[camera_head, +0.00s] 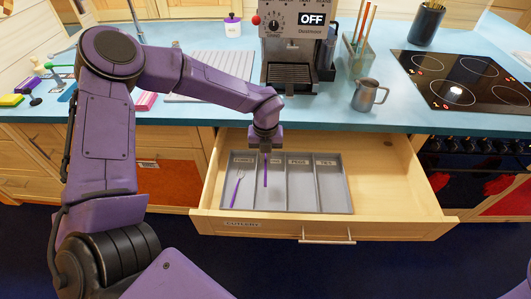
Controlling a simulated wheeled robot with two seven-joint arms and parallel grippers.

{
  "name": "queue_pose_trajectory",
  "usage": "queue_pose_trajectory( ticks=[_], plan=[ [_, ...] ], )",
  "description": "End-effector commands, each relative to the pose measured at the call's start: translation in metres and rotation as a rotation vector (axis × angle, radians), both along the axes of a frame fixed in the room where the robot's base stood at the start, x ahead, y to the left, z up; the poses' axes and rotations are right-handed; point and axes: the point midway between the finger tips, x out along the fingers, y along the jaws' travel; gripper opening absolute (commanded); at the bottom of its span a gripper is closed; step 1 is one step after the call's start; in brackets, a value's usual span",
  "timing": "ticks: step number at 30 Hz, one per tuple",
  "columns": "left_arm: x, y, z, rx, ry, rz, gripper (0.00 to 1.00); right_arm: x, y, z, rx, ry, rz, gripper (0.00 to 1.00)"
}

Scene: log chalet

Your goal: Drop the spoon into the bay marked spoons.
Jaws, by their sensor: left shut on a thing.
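The spoon (265,174) is a thin purple piece hanging upright from my left gripper (265,150). My left gripper is shut on its upper end and points down over the grey cutlery tray (350,208). The spoon hangs in front of the second bay from the left; I cannot tell if its lower end touches the tray floor. A purple fork (238,187) lies in the leftmost bay. The other bays look empty. My right gripper is out of view.
The tray sits in the open wooden drawer (391,190), which has free floor on the right. On the blue counter above stand a coffee machine (290,47), a metal jug (368,96), a drying mat (207,75) and a black hob (462,78).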

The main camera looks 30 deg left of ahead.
Motion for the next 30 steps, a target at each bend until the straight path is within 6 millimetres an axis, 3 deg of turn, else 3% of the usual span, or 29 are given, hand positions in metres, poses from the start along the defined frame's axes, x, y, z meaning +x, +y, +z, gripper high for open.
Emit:
queue_pose_trajectory(
  ticks=[5,15,24,27,30],
  plan=[
    [0.000,0.001,-0.013,0.001,0.001,0.024,0.00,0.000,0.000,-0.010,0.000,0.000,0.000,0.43],
    [0.000,0.001,-0.059,0.000,0.001,0.022,0.00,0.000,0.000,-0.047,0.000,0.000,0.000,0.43],
    [0.000,0.000,-0.060,0.000,0.000,0.021,0.00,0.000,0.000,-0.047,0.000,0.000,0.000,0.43],
    [0.000,0.000,-0.060,0.000,0.000,0.020,0.38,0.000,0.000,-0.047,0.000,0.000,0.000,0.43],
    [0.000,0.000,-0.060,0.000,0.000,0.020,0.38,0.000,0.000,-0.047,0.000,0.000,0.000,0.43]
  ],
)
